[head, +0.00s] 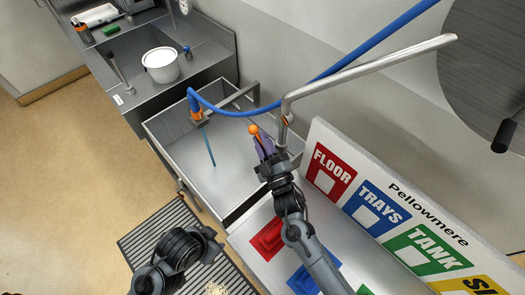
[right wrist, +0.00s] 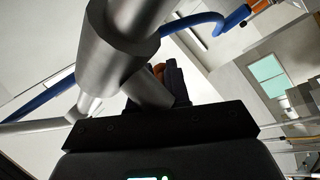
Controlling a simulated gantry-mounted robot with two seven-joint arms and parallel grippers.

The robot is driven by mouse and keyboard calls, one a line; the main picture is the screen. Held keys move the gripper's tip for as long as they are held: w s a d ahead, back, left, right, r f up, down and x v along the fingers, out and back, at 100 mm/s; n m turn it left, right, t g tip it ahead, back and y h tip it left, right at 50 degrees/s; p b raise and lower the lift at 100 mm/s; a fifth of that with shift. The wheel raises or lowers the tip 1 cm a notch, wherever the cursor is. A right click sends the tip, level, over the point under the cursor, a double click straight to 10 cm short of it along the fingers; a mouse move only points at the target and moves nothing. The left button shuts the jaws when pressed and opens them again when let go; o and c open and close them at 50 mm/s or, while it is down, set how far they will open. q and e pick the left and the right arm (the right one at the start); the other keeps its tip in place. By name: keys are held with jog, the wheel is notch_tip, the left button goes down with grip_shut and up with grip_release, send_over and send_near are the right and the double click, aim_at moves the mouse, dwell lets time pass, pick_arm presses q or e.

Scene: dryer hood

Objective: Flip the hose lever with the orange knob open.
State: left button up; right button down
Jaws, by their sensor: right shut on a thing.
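The orange knob (head: 253,129) of the hose lever sits beside the upright grey pipe (head: 284,128) at the basin's right side. My right gripper (head: 264,146) is at the knob, its purple fingers shut on the lever just below it. In the right wrist view a bit of orange (right wrist: 158,70) shows between the fingers, with the thick metal pipe (right wrist: 118,45) in front. The lever's arm is mostly hidden by the fingers. A blue hose (head: 238,113) runs to an orange nozzle (head: 196,116), and a thin blue streak (head: 208,147) drops from it into the basin. My left gripper's fingers do not show.
The metal basin (head: 160,128) lies below the pipe. A counter sink with a white bucket (head: 161,65) stands behind it to the left. A sign board with coloured squares (head: 385,215) is to the right. A grey slatted mat (head: 140,240) lies on the floor in front.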

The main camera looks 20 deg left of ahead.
jog(key=shift+r+b, duration=0.15)
jog(key=shift+b, duration=0.2)
jog(key=shift+s+r, duration=0.1)
jog(key=shift+r, duration=0.05)
jog(key=c, duration=1.2)
grip_release()
jog(key=shift+a+y, duration=0.2)
jog(key=shift+y, duration=0.1)
jog(key=shift+o, duration=0.2)
jog(key=shift+d, duration=0.2)
jog(key=shift+d+f, duration=0.15)
jog(key=shift+f, duration=0.05)
jog(key=v, duration=0.7)
jog(key=shift+s, duration=0.15)
